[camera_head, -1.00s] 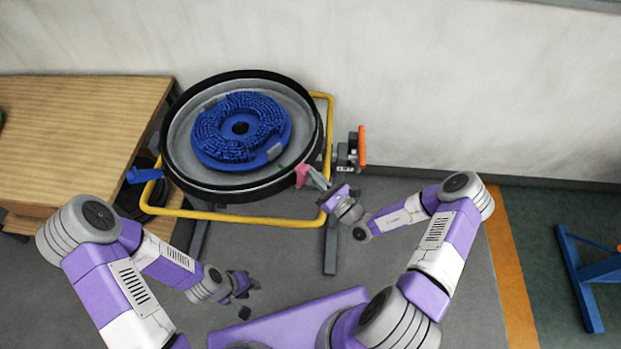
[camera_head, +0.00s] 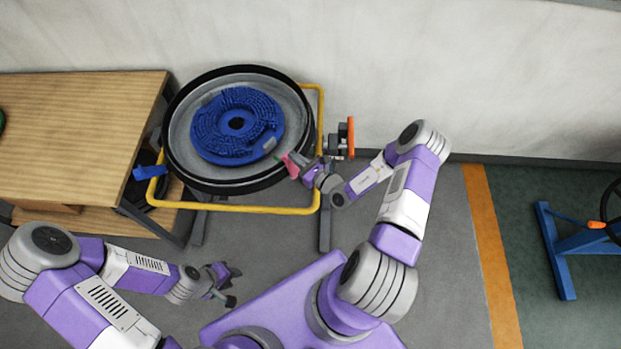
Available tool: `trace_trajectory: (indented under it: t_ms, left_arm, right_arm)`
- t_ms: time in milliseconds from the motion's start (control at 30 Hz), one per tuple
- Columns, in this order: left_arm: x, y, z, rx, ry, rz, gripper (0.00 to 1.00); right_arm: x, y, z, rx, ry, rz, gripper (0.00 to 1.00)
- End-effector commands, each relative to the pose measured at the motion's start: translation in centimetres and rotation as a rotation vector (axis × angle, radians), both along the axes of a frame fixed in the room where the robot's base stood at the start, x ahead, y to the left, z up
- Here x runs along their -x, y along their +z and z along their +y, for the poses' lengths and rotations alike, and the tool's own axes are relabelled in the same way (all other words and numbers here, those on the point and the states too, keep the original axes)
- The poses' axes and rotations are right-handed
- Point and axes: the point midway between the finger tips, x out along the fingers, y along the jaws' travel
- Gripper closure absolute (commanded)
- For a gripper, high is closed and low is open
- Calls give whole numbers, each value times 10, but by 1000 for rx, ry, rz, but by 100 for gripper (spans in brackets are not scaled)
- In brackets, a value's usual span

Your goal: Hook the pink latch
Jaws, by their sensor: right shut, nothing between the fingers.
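The pink latch (camera_head: 290,166) sits at the lower right rim of the round scrubber tank (camera_head: 186,178). My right gripper (camera_head: 296,165) is shut right at the latch, overlapping it in the view; I cannot tell whether they touch. The fingertips hide part of the latch. My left gripper (camera_head: 232,285) hangs low in front of the tank, away from it, with its fingers apart and nothing between them.
A blue bristled disc (camera_head: 237,125) lies inside the tank. A yellow tube frame (camera_head: 240,209) surrounds the tank. A grey unit with an orange handle (camera_head: 350,138) is at its right. A wooden table (camera_head: 80,130) stands left.

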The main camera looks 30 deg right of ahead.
Motion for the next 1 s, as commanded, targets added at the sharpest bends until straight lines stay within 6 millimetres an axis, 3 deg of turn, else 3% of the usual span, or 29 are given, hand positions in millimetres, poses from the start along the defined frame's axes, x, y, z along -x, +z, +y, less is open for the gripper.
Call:
trace_trajectory:
  t_ms: [33, 567, 733, 900, 1000]
  left_arm:
    - [0, 0, 0, 0, 0, 0, 64]
    - [0, 1, 0, 0, 0, 0, 64]
    - [0, 8, 0, 0, 0, 0, 64]
    - [0, 24, 0, 0, 0, 0, 64]
    - [0, 16, 0, 0, 0, 0, 64]
  right_arm:
    - [9, -19, -2, 1, -2, 60, 100]
    - [9, -19, -1, 1, -2, 60, 100]
    - [14, -11, -2, 0, 0, 49, 100]
    - [31, 8, -4, -4, 8, 17, 100]
    - [54, 10, -12, -2, 8, 14, 100]
